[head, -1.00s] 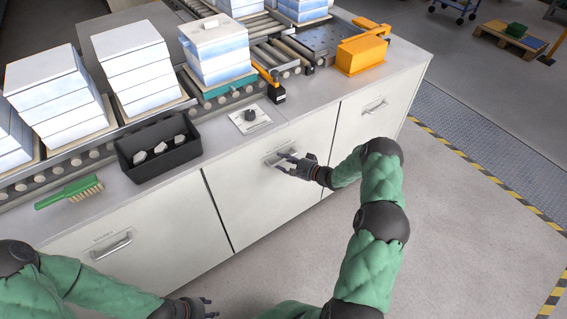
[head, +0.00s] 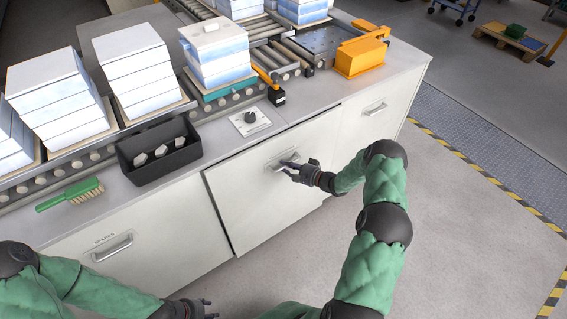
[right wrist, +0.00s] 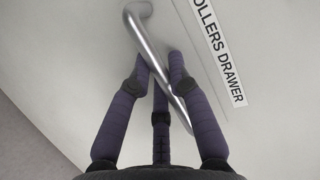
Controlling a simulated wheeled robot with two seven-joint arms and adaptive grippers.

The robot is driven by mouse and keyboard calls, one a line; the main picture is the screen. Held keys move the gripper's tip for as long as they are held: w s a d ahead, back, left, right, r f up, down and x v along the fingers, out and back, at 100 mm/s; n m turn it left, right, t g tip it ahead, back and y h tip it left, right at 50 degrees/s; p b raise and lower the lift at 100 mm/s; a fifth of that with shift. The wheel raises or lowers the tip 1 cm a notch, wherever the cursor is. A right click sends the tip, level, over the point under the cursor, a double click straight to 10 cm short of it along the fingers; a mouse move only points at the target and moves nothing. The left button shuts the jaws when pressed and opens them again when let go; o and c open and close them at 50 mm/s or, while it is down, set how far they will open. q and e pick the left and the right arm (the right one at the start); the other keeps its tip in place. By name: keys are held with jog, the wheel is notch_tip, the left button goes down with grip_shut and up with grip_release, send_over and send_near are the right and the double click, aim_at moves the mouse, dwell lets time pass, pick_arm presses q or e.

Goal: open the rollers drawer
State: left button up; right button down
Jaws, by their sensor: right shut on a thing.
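The rollers drawer (head: 262,208) is the middle white front of the long cabinet in the head view. Its front stands slightly out from the cabinet, with a dark gap along its left edge. My right gripper (head: 287,168) is shut on its handle (head: 272,168). The right wrist view shows the metal bar handle (right wrist: 150,45) running slantwise between the gripper's fingers (right wrist: 165,75), beside a label (right wrist: 222,45) whose visible part reads "OLLERS DRAWER". My left gripper (head: 208,309) is open and empty at the bottom of the head view, away from the cabinet.
A second handled front (head: 115,246) is at left and another (head: 375,108) at right. The countertop holds a black bin (head: 158,172), a green brush (head: 70,194), a knob plate (head: 250,122) and stacked white boxes (head: 137,75). The floor right of my right arm is clear.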

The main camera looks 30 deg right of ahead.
jog(key=s+d+p, duration=0.1)
jog(key=s+p, duration=0.3)
jog(key=s, duration=1.7)
jog(key=shift+s+d+p, duration=0.3)
jog(key=shift+s+d, duration=0.05)
jog(key=shift+s, duration=0.05)
jog(key=c, duration=1.1)
grip_release()
jog(key=shift+s+d, duration=0.1)
jog(key=v, duration=1.1)
jog(key=shift+s+d, duration=0.2)
jog(key=shift+s, duration=0.15)
